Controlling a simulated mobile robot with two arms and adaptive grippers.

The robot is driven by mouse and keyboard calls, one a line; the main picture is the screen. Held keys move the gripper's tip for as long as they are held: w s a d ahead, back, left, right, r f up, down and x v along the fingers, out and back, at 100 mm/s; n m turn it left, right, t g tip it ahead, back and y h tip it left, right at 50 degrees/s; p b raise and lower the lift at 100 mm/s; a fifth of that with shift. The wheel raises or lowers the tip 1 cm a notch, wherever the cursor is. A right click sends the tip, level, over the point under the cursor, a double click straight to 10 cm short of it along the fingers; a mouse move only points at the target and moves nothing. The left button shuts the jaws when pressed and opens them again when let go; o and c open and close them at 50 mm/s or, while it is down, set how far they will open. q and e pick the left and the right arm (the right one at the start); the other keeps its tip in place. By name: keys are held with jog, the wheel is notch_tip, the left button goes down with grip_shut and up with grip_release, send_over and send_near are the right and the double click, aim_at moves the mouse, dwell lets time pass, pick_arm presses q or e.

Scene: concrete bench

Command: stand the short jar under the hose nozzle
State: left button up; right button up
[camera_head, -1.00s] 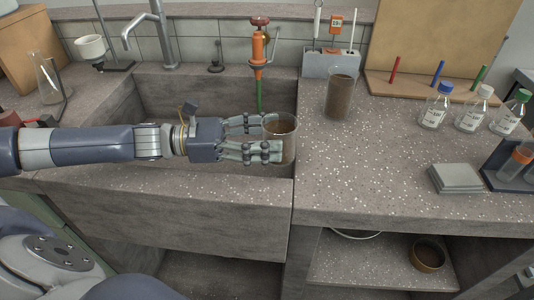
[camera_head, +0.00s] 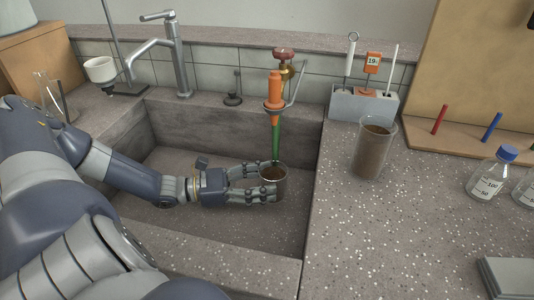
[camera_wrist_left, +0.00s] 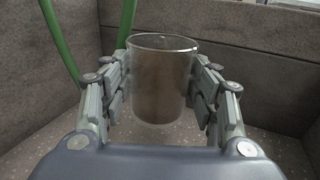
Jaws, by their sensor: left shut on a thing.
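The short jar (camera_head: 274,188), clear with a brownish look, is upright inside the sink. My left gripper (camera_head: 262,184) is shut on it, with fingers along both sides; the wrist view shows the jar (camera_wrist_left: 160,85) between the fingers (camera_wrist_left: 160,95). In the wrist view, green hose (camera_wrist_left: 60,42) shows behind and left of the jar. I cannot tell whether the jar's base touches the sink floor. My right gripper is not in view.
The sink (camera_head: 165,235) has raised walls around the jar. A grey faucet (camera_head: 178,60) stands behind it. A taller jar (camera_head: 373,150) stands on the bench to the right, near a grey holder (camera_head: 362,103) and a bottle (camera_head: 490,177). The bench between them is clear.

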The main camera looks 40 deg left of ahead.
pick_arm(q)
jog(key=shift+f, duration=0.7)
notch_tip(320, 180, down, 4)
jog(key=shift+f+b, duration=0.1)
jog(key=shift+b, duration=0.65)
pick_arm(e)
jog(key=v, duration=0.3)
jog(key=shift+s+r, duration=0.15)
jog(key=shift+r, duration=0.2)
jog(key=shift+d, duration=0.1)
pick_arm(q)
jog(key=o, duration=1.1)
jog(key=shift+o, duration=0.2)
